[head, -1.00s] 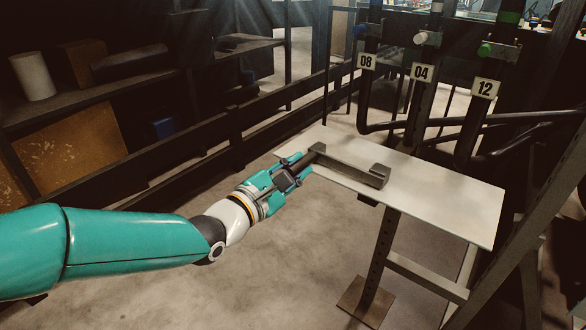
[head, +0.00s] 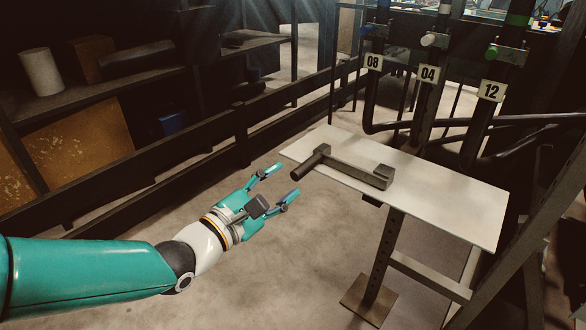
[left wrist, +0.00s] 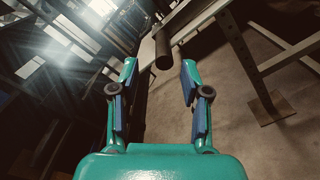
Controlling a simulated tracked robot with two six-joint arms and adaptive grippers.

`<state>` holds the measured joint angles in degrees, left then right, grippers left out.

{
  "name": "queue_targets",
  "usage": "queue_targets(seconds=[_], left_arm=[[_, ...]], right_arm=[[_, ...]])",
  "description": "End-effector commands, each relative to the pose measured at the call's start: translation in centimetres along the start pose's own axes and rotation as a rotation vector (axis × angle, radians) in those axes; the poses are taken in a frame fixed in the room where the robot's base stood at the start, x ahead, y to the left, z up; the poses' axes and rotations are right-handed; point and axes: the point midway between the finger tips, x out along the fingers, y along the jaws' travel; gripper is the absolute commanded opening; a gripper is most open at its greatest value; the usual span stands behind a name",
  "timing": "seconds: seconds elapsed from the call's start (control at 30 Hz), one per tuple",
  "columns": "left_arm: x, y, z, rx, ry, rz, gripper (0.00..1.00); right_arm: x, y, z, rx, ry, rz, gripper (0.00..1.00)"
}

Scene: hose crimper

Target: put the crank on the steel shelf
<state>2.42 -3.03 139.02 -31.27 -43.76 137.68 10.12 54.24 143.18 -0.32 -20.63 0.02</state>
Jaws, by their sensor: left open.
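The crank (head: 350,168) is a dark grey bar with a round handle at its left end and a block at its right end. It lies on the pale steel shelf (head: 450,205), along the front edge, with the handle sticking out past that edge. My left gripper (head: 282,183) is open and empty, to the left of the handle and apart from it. In the left wrist view the crank's handle (left wrist: 163,52) shows ahead, beyond the open fingers (left wrist: 158,80). My right gripper is in neither view.
The shelf stands on a perforated post (head: 383,255) with a foot plate. Pipes with tags 08, 04 and 12 (head: 490,91) rise behind it. A dark rail (head: 200,140) and racks with boxes are at the left. A slanted beam (head: 530,195) stands at the right.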

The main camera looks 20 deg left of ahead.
Motion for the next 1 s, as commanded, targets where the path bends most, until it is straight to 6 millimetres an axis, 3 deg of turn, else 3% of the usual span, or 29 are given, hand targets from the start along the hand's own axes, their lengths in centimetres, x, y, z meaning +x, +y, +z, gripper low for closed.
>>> queue_targets(seconds=[0.1, 0.3, 0.5, 0.63, 0.77, 0.87, 1.0], left_arm=[[-2.4, 0.2, 0.1, 0.000, 0.003, 0.003, 0.47], [-4.8, 0.1, -0.1, 0.001, 0.002, 0.003, 0.47], [-5.3, 0.0, -0.1, 0.003, 0.003, -0.004, 0.47], [-4.6, -1.1, -1.5, 0.048, 0.037, -0.032, 0.47], [-3.3, -4.4, -5.2, 0.181, 0.121, -0.122, 0.47], [-2.4, -8.7, -9.3, 0.340, 0.196, -0.255, 0.47], [-2.6, -16.4, -15.2, 0.604, 0.247, -0.522, 0.47]], right_arm=[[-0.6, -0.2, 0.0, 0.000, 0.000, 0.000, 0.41], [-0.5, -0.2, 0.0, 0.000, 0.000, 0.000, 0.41], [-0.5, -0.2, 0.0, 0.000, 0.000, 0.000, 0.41], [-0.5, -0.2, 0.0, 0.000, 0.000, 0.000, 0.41], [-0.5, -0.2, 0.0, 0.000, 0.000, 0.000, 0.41], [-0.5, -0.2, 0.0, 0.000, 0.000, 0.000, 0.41], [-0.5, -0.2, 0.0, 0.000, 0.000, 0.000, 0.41]])
